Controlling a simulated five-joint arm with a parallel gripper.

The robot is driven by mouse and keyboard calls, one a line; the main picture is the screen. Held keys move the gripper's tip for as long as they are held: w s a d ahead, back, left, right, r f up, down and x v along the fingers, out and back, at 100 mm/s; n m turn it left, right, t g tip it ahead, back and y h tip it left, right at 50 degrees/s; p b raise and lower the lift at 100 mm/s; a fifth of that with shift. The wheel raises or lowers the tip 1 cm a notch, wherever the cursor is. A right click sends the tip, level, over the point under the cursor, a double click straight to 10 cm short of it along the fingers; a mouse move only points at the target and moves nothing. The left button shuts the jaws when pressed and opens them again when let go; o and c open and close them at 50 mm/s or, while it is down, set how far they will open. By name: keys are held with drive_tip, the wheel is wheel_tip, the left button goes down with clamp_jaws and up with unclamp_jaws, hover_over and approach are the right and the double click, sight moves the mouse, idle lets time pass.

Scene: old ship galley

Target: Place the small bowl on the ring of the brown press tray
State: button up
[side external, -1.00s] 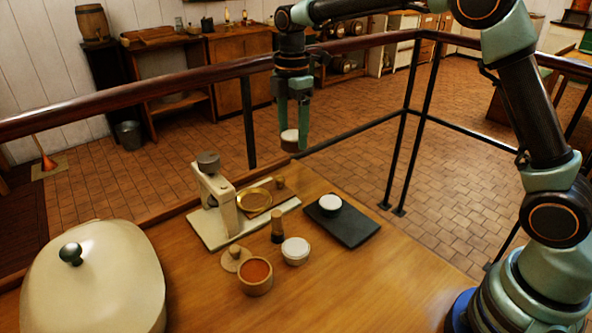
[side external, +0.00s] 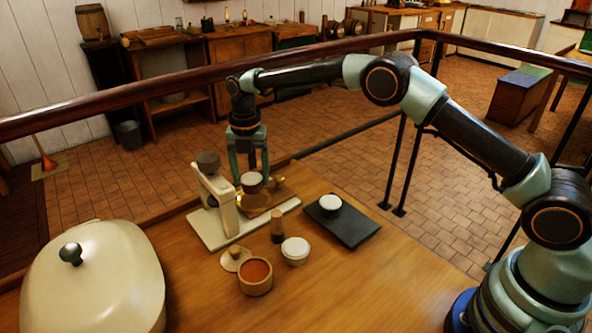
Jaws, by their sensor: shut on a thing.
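My gripper (side external: 249,172) points straight down over the press and is shut on the small bowl (side external: 251,185), which has a pale top and a brown lower part. The bowl is upright between the fingers. Below it is the brown press tray (side external: 256,210), at the foot of the cream press (side external: 216,195). The bowl hides most of the tray's ring. I cannot tell whether the bowl touches the ring or hangs just above it.
A dark slab (side external: 352,227) with a white-topped cup (side external: 330,203) lies to the right. In front stand a dark cylinder (side external: 277,233), a white-topped pot (side external: 295,250), a bowl of orange-red contents (side external: 255,277) and a wooden lid (side external: 235,260). A large cream pot (side external: 95,280) fills the front left.

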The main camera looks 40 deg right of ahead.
sight(251, 178)
drive_tip(key=shift+f, duration=1.95)
drive_tip(key=shift+f, duration=0.1)
drive_tip(key=o, duration=1.4)
